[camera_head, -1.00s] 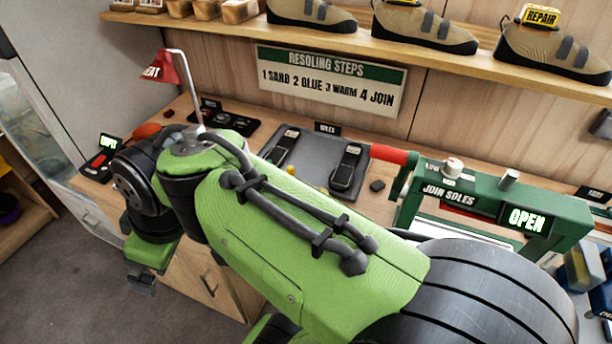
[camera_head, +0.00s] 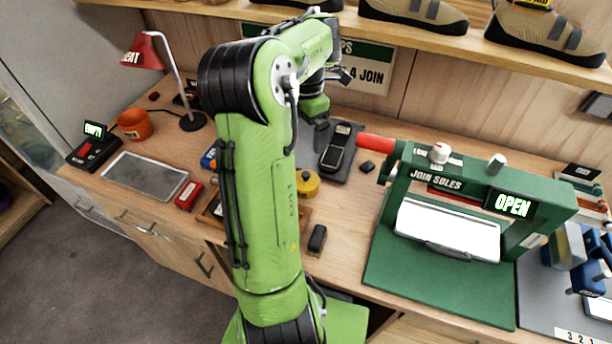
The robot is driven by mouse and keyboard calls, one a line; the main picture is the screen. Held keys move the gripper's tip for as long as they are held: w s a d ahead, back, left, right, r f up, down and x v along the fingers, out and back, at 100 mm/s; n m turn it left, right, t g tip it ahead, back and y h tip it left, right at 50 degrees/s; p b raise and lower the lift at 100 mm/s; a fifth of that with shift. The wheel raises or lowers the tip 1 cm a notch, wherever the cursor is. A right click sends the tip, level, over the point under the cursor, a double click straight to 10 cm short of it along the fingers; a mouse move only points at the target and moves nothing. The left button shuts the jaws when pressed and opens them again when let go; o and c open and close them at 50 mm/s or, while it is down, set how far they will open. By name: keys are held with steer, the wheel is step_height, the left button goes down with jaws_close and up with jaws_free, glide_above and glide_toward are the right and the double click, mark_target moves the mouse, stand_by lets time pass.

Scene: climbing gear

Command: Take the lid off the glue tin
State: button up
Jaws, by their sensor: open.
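A small round yellow tin (camera_head: 307,186) with a dark mark on top stands on the bench just right of my arm. It looks like the glue tin, but no lettering on it is readable, and its lid looks to be on. My gripper (camera_head: 322,138) points down behind the tin, near the sole tray, apart from the tin. It is open and appears empty, though the fingers are small and partly hidden by my arm.
A grey tray (camera_head: 352,172) holds a dark sole behind the tin. The green sole press (camera_head: 400,265) stands to the right, marked OPEN. A red lamp (camera_head: 145,55), orange pot (camera_head: 136,125) and red block (camera_head: 188,196) are left. The shoe shelf (camera_head: 420,35) overhangs the back.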

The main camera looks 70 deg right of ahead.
mark_target(306, 174)
steer(key=f+b, duration=0.1)
steer(key=f, duration=0.7)
steer(key=f+b, duration=0.1)
steer(key=f, duration=0.6)
steer(key=shift+a+f+b, duration=0.2)
steer(key=shift+f+b, duration=0.2)
steer(key=shift+r, duration=0.1)
steer(key=c, duration=0.9)
